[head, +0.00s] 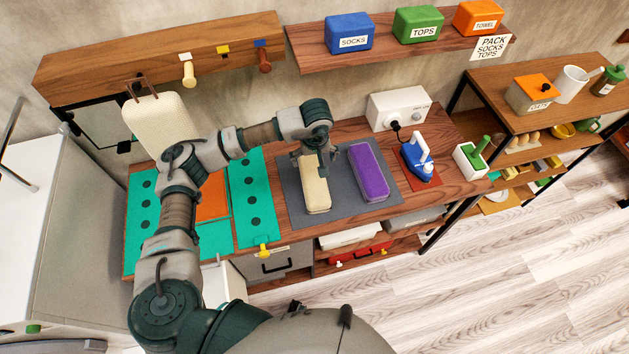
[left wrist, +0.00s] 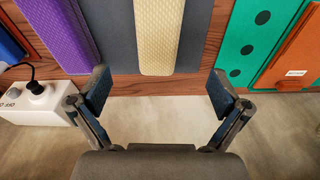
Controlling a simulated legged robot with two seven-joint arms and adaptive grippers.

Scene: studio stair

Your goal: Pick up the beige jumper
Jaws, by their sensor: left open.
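The beige jumper (head: 316,196) is a folded, long block lying on the dark grey mat (head: 343,207). In the left wrist view the beige jumper (left wrist: 158,38) shows its knitted surface, upper middle, with its near end toward the fingers. My left gripper (head: 314,158) hangs above the far end of the jumper and partly covers it. In the left wrist view my left gripper (left wrist: 160,92) is open, with nothing between its fingers. The jumper appears apart from the fingers. My right gripper is in neither view.
A purple folded garment (head: 369,172) lies right of the jumper on the mat. An iron (head: 417,156) stands farther right. A teal folding board (head: 253,195) with an orange piece lies to the left. A shelf (head: 400,48) with labelled boxes is above.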

